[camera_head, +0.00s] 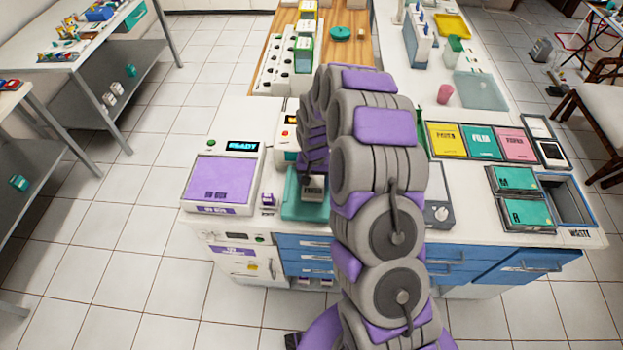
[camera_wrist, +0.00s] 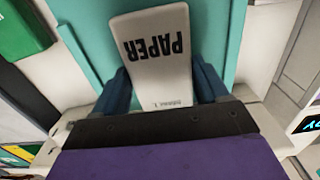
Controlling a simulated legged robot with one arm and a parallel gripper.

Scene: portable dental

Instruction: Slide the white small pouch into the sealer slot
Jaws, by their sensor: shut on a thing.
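The white small pouch (camera_wrist: 158,45), marked "PAPER", is between the two blue fingers of my gripper (camera_wrist: 161,88) in the wrist view. My gripper is shut on it, and a teal surface lies behind it. In the head view the pouch (camera_head: 313,190) shows at the end of my arm, over a teal tray (camera_head: 293,208) on the white counter. A white machine (camera_head: 286,138) with small buttons stands just behind the tray, partly hidden by my arm; it may be the sealer. I cannot make out its slot.
A white unit with a purple lid (camera_head: 222,178) and a "READY" display stands left of the tray. Right of my arm are yellow, green and pink packs (camera_head: 482,142), teal boxes (camera_head: 520,180) and an open bin (camera_head: 567,200). Blue drawers line the counter front.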

